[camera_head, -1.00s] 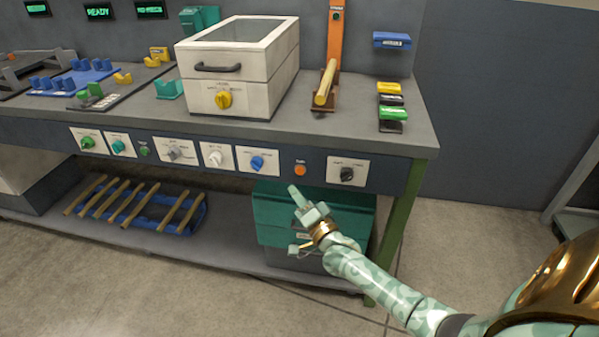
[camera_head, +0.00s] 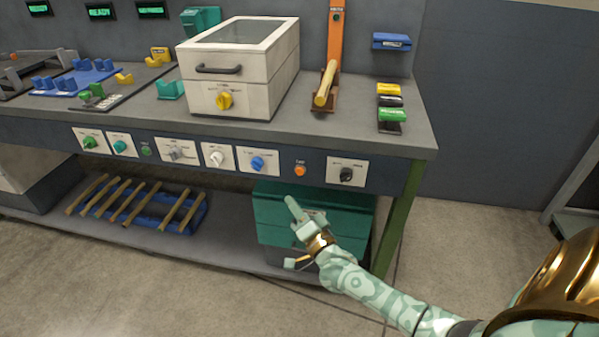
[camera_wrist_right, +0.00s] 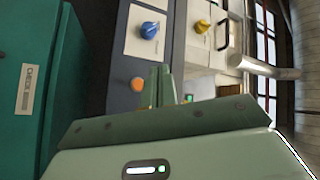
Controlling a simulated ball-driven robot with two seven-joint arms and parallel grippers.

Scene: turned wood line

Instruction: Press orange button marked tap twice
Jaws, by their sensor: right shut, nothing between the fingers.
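The orange button (camera_head: 300,170) is a small round cap on the dark front panel of the bench, with a small label above it too small to read. It also shows in the right wrist view (camera_wrist_right: 137,84), just left of the fingertips. My right gripper (camera_head: 290,200) is shut and empty. Its fingers point up toward the panel, a little below the button in the head view and apart from it as far as I can tell. The shut fingers also show in the right wrist view (camera_wrist_right: 160,85). My left gripper is not in view.
A blue knob (camera_head: 257,162) sits left of the button and a black knob (camera_head: 346,174) right of it. A green box (camera_head: 280,215) stands below on the lower shelf. A white box (camera_head: 238,75) and a wooden rod (camera_head: 325,84) are on the bench top.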

